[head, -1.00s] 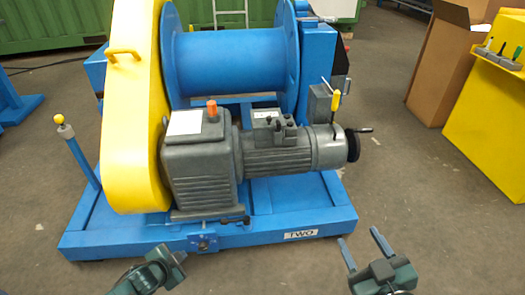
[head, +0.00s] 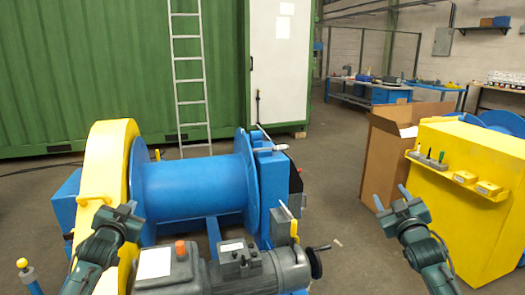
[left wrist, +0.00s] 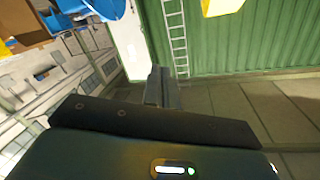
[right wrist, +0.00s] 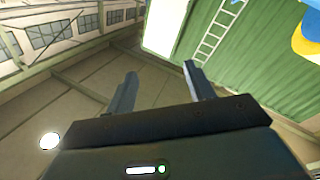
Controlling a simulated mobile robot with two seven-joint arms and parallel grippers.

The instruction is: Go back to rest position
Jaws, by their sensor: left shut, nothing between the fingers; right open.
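My left gripper (head: 128,210) is raised in front of the yellow guard at the left of the head view. Its fingers are together and empty, as the left wrist view (left wrist: 162,88) also shows. My right gripper (head: 391,199) is raised over open floor at the right, left of the yellow cabinet. Its two fingers stand apart with nothing between them, also in the right wrist view (right wrist: 160,88). The winch has a blue drum (head: 195,187), a yellow chain guard (head: 108,155) and a grey motor with gearbox (head: 245,272). Its lower base is out of the head view.
A cardboard box (head: 388,150) and a yellow cabinet (head: 465,200) with small tools on its ledge stand at the right. A green container (head: 100,75) with a ladder (head: 190,80) is behind the winch. Workbenches (head: 370,93) are at the back right.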

